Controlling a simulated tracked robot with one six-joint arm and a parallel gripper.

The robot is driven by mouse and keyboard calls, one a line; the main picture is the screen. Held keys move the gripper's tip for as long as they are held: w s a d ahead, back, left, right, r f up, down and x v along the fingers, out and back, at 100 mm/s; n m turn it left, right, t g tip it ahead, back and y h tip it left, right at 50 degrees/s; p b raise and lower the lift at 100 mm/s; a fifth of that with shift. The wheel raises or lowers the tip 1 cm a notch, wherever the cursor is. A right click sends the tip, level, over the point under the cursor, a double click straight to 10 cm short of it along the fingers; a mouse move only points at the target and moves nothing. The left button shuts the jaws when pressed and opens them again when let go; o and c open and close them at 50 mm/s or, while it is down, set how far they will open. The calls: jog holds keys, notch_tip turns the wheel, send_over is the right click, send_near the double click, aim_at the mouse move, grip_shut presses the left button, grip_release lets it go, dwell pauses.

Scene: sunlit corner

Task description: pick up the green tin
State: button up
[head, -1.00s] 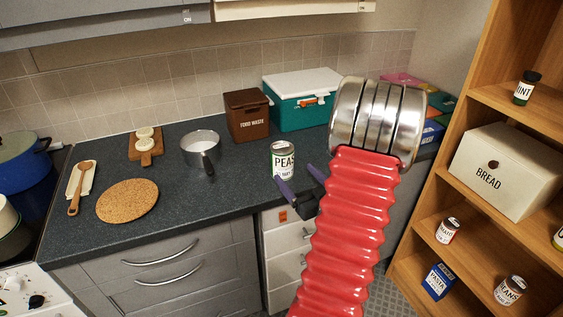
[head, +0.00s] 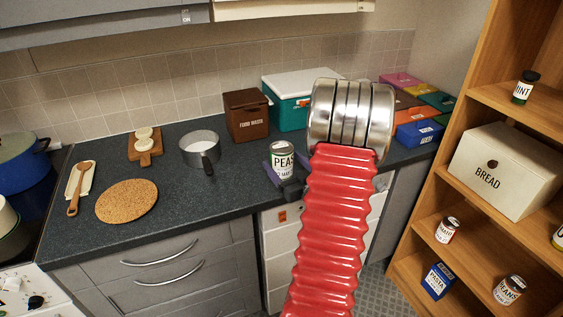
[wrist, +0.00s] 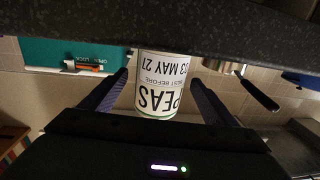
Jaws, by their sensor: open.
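The green tin (head: 283,160), with a white PEAS label and a green band, stands upright on the dark counter near its front edge. My gripper (head: 286,172) is at the tin from the front, with its purple fingers open. In the upside-down wrist view the tin (wrist: 160,88) shows between the two fingers, with a gap on each side. My gripper also shows in the wrist view (wrist: 158,80).
A saucepan (head: 199,148) stands left of the tin, with its handle pointing toward the front. A brown food waste bin (head: 246,115) and a teal box (head: 288,114) stand behind. A cork mat (head: 127,200) lies further left. A wooden shelf unit (head: 470,128) stands at right.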

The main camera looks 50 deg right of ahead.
aim_at(281, 147)
jog(key=shift+x, duration=1.2)
jog(key=shift+c, duration=0.5)
jog(key=c, duration=1.4)
jog(key=shift+r, duration=0.1)
jog(key=shift+r, duration=5)
